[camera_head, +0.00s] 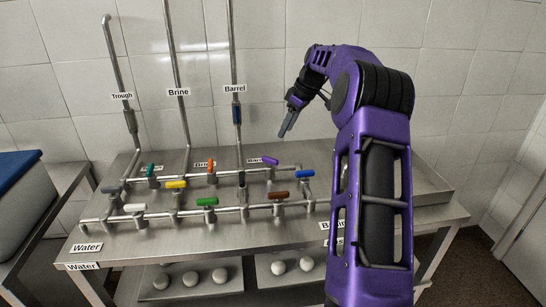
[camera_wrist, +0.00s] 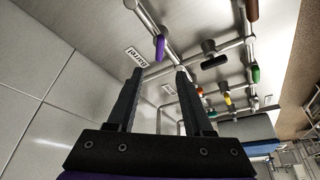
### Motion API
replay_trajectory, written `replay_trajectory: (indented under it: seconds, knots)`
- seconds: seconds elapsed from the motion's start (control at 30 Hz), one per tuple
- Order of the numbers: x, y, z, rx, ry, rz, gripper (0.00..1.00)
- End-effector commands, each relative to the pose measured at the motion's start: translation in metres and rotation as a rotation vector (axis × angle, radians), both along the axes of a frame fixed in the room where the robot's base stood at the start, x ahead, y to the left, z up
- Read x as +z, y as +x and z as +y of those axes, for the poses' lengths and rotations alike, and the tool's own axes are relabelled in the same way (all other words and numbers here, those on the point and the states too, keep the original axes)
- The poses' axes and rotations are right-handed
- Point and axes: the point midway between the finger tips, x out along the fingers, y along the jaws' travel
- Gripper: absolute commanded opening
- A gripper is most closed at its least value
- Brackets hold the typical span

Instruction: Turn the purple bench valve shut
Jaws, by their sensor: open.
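The purple bench valve handle (camera_head: 270,160) sits on the rear pipe of the steel bench, toward its right end. It lies slanted to the pipe. In the wrist view the purple handle (camera_wrist: 160,47) shows just beyond and between my fingertips. My gripper (camera_head: 287,131) is above and behind the valve, pointing down, apart from it. In the wrist view my gripper (camera_wrist: 160,72) has its two fingers spread with nothing between them. A "Barrel" label (camera_wrist: 136,56) lies on the bench near the purple handle.
Other handles crowd the pipes: orange (camera_head: 211,165), blue (camera_head: 305,174), brown (camera_head: 279,195), green (camera_head: 207,201), yellow (camera_head: 176,184) and more. Tall pipes rise at the back, including the Barrel pipe (camera_head: 234,60). The tiled wall stands close behind the bench. My arm covers the bench's right part.

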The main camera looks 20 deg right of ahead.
Motion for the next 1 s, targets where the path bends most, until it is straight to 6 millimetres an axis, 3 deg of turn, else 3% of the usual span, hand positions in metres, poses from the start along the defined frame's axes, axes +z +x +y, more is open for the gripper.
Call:
replay_trajectory:
  seconds: [0.2,0.5,0.7,1.0]
  knots:
    - [-0.048,0.015,0.012,0.002,0.002,0.004,0.51]
    - [-0.101,0.033,0.025,0.001,-0.001,0.002,0.51]
    - [-0.118,0.039,0.028,0.000,-0.001,0.000,0.51]
    - [-0.121,0.040,0.029,0.001,-0.002,0.000,0.51]
